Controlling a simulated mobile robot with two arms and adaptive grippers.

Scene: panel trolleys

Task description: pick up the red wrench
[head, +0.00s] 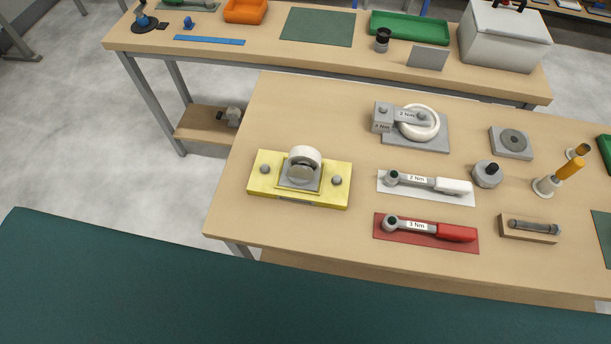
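The red wrench (455,233) has a red handle at its right, a grey shaft with a white "3 Nm" label, and a round grey head at its left. It lies flat on a red mat (386,236) on the wooden table (290,230), near the table's front edge. Neither of my grippers shows in the head view.
A white-handled "2 Nm" wrench (452,187) lies on a white mat just behind. A dark green surface (250,305) fills the foreground. Table left of the red mat is clear.

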